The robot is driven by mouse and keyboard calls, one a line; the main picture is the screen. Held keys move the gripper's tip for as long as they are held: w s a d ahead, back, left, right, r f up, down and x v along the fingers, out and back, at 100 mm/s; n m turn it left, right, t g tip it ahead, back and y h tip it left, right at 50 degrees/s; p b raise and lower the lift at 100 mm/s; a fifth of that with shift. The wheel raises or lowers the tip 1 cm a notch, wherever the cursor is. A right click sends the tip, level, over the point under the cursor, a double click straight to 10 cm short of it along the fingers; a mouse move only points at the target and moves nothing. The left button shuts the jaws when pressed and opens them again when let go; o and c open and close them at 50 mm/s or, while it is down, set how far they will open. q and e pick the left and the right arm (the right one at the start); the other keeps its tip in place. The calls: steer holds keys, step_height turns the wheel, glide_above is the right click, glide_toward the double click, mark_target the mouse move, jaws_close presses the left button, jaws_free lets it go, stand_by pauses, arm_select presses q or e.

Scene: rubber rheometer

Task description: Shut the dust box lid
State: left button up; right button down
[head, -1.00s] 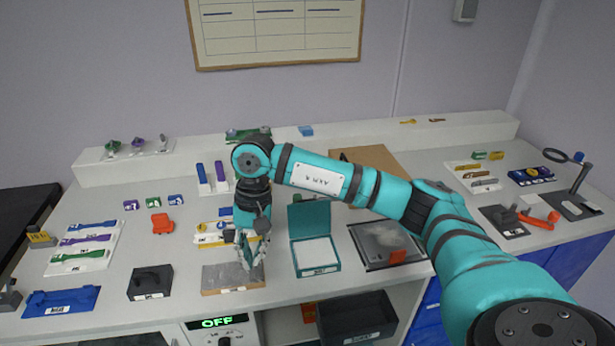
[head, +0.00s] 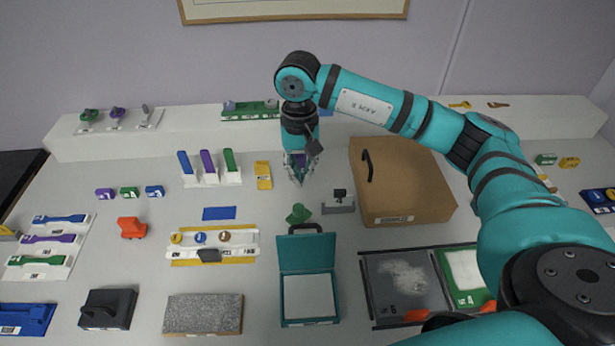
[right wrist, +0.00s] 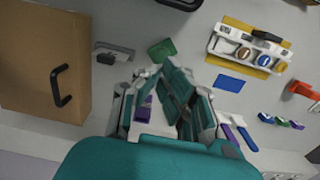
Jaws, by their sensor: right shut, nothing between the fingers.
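The box with a raised lid is a teal box (head: 309,297) near the front middle of the bench, with a pale floor and a front label too small to read. Its teal lid (head: 306,254) stands open at the back edge, with a dark handle (head: 306,229) at its top. My right gripper (head: 299,180) is shut and empty, pointing down well behind the lid and apart from it. It also shows in the right wrist view (right wrist: 168,85). My left gripper is not in view.
A brown box (head: 403,200) with a black handle stands right of the gripper. A green piece (head: 298,213) and a grey holder (head: 338,205) lie between gripper and lid. A grey tray (head: 371,300) is to the right. A speckled block (head: 203,314) is to the left.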

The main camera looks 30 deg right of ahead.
arm_select(q)
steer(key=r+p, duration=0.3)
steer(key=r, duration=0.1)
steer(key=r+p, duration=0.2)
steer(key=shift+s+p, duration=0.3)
steer(key=shift+p, duration=0.05)
arm_select(e)
steer(key=s+f, duration=0.1)
steer(key=f, duration=0.1)
steer(key=s+a+f, duration=0.1)
steer(key=f, duration=0.2)
steer(key=s+a+f, duration=0.1)
steer(key=f, duration=0.1)
steer(key=shift+s+f, duration=0.3)
steer(key=shift+s, duration=0.1)
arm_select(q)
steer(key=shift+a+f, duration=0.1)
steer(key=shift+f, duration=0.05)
arm_select(e)
steer(key=shift+d, duration=0.1)
